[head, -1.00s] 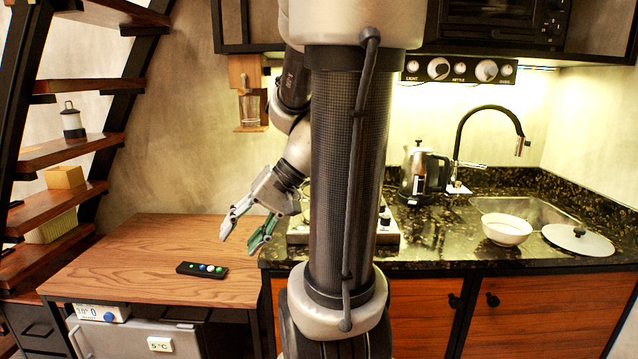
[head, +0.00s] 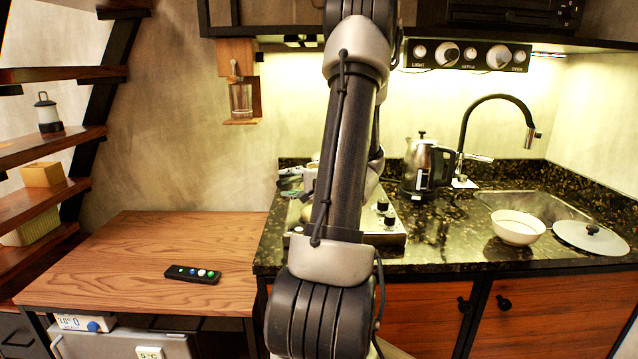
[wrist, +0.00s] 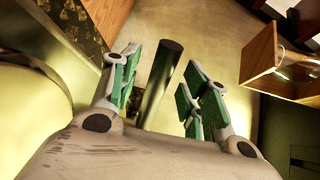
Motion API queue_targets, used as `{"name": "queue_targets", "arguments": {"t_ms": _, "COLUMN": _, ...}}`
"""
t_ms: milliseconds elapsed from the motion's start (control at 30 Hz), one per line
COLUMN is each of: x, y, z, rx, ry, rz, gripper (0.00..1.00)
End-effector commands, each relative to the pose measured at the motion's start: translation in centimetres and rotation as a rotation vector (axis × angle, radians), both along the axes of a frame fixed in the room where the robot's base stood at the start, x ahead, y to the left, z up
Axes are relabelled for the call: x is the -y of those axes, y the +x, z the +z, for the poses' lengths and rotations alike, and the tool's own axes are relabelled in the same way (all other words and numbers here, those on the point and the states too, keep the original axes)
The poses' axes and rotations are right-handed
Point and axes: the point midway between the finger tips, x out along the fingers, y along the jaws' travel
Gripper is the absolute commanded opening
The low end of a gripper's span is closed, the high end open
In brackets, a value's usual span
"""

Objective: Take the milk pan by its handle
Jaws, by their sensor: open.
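In the wrist view a dark, rounded bar (wrist: 163,78), which looks like the milk pan's handle, lies between the fingers of my gripper (wrist: 158,66). The fingers have green pads and stand open, with a visible gap on each side of the bar. I cannot tell how deep the bar sits between them. The body of the milk pan cannot be made out in the wrist view. In the head view my arm covers most of the hob (head: 393,239), and the pan is not clearly seen there.
A kettle (head: 420,168) stands right of the hob. A white bowl (head: 517,228) and a lid (head: 590,238) are by the sink (head: 545,207). A remote (head: 193,274) lies on the wooden desk (head: 130,255), otherwise clear. A wooden dispenser (head: 238,88) hangs on the wall.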

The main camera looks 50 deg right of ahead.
Motion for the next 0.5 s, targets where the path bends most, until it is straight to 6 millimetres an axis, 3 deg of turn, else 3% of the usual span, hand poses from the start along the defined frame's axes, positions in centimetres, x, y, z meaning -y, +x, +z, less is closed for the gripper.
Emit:
{"name": "queue_targets", "arguments": {"t_ms": 133, "x": 0.0, "y": 1.7, "z": -0.3, "rx": -0.001, "ry": -0.001, "rz": 0.001, "gripper": 0.46}}
{"name": "queue_targets", "arguments": {"t_ms": 367, "x": 0.0, "y": 1.9, "z": -0.4, "rx": -0.001, "ry": -0.001, "rz": 0.0, "gripper": 0.46}}
{"name": "queue_targets", "arguments": {"t_ms": 400, "x": 0.0, "y": 1.9, "z": -0.4, "rx": -0.001, "ry": -0.001, "rz": 0.0, "gripper": 0.44}}
{"name": "queue_targets", "arguments": {"t_ms": 500, "x": 0.0, "y": 1.9, "z": -0.4, "rx": -0.001, "ry": -0.001, "rz": 0.0, "gripper": 0.26}}
